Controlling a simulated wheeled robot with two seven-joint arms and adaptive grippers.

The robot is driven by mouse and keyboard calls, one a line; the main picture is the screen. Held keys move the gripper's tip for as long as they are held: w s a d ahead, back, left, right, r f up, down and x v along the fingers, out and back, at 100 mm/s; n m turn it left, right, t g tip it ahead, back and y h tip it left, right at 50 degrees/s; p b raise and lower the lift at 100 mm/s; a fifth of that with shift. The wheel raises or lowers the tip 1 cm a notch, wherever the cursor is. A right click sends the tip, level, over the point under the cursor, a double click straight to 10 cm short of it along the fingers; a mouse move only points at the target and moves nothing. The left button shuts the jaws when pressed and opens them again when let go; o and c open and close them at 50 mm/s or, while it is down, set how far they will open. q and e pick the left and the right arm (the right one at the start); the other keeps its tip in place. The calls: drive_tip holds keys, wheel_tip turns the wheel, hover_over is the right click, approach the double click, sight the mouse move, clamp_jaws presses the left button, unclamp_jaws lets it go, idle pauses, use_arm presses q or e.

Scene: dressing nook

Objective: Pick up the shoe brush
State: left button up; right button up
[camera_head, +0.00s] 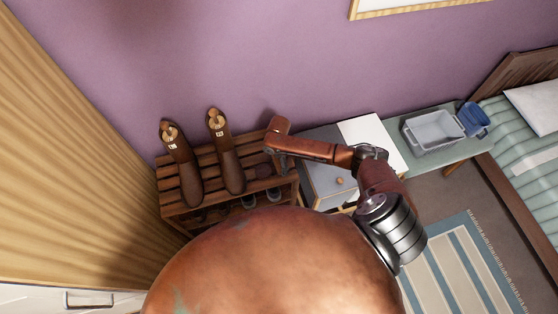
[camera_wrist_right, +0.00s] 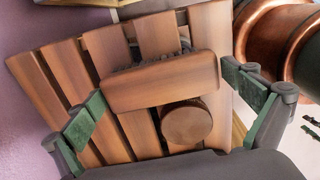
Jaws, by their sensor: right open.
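The shoe brush (camera_wrist_right: 160,84) is a brown wooden block with dark bristles along its far side. In the right wrist view it lies on the wooden slats of a rack (camera_wrist_right: 45,88). My right gripper (camera_wrist_right: 166,90) is open, with one green-padded finger to the left of the brush and one to the right. Both fingers look clear of it. In the head view, my right gripper (camera_head: 281,163) is over the right end of the rack (camera_head: 171,213); I cannot make out the brush there. My left gripper is not in view.
A round brown tin (camera_wrist_right: 187,123) is close beside the brush. Dark shoes (camera_head: 248,201) sit below. A drawer cabinet (camera_head: 326,181) and a bench with a grey bin (camera_head: 433,130) are to the right.

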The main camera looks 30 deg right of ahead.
drive_tip(key=shift+c, duration=0.4)
drive_tip(key=c, duration=0.8)
drive_tip(key=shift+r, duration=0.15)
drive_tip(key=shift+c, duration=0.2)
drive_tip(key=shift+r, duration=0.25)
wheel_tip(320, 180, up, 2)
drive_tip(key=shift+w+r, duration=0.1)
drive_tip(key=shift+r, duration=0.05)
drive_tip(key=s+a+r, duration=0.7)
drive_tip(key=a+r, duration=0.3)
drive_tip(key=a, duration=0.2)
drive_tip(key=shift+s, duration=0.2)
